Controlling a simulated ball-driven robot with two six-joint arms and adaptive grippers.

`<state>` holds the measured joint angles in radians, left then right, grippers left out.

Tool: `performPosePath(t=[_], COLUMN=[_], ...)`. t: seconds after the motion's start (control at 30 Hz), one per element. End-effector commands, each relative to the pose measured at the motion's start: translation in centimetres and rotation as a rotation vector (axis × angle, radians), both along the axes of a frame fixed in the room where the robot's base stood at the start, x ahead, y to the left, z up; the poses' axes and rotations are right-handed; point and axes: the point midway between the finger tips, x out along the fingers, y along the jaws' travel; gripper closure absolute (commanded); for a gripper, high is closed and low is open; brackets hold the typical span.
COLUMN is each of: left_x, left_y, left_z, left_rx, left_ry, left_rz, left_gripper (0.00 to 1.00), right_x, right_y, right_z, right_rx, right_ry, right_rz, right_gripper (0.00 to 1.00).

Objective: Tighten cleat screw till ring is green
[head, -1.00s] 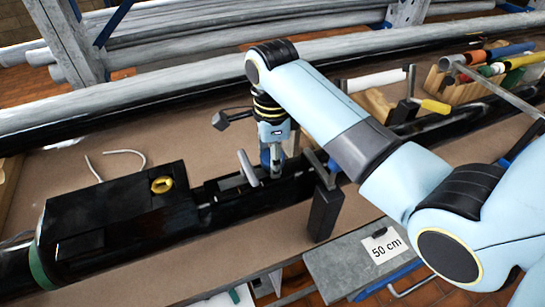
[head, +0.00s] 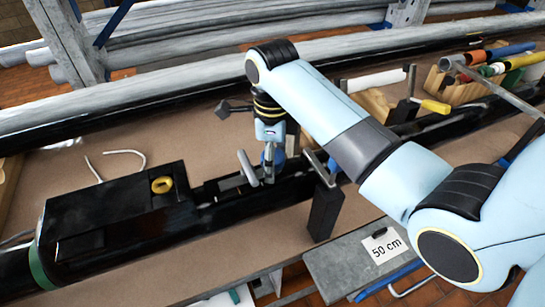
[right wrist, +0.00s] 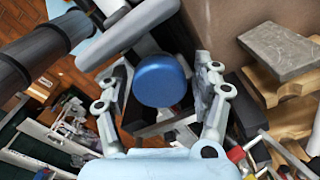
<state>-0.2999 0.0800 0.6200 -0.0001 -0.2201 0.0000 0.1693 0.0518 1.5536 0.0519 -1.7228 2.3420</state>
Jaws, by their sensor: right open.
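My right gripper (head: 270,172) points down over the black mast (head: 110,215). In the right wrist view its fingers (right wrist: 162,98) stand apart, one on each side of a round blue knob (right wrist: 160,82), which looks like the screw's head. I cannot tell whether either finger touches it. In the head view the blue knob is mostly hidden behind the gripper. A grey bar (head: 247,167), perhaps a cleat horn, lies just left of the gripper. No ring is clearly visible around the knob. My left gripper is not in view.
A black upright block (head: 325,212) stands close right of the gripper. A yellow ring-shaped item (head: 162,185) lies on the mast's boxy part. A yellow-handled tool (head: 435,106) and wooden blocks (head: 375,105) stand behind. A grey shelf marked 50 cm (head: 335,268) is in front.

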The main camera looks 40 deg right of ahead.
Motion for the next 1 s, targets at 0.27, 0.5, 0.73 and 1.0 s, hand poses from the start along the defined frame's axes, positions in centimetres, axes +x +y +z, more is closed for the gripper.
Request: performPosePath(t=[0.27, 0.5, 0.73, 1.0], left_x=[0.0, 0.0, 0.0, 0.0], left_y=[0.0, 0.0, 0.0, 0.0], left_z=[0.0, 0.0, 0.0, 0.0], left_rx=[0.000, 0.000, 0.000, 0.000], left_ry=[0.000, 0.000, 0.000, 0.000], left_rz=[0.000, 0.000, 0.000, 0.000], left_gripper=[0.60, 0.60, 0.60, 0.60], right_x=[0.1, 0.0, 0.0, 0.0], right_y=[0.0, 0.0, 0.0, 0.0], right_z=[1.8, 4.5, 5.0, 5.0], right_rx=[-0.001, -0.001, 0.000, 0.000], right_ry=[-0.002, -0.001, 0.000, 0.000], right_rz=[0.001, 0.000, 0.000, 0.001], right_gripper=[0.34, 0.34, 0.34, 0.34])
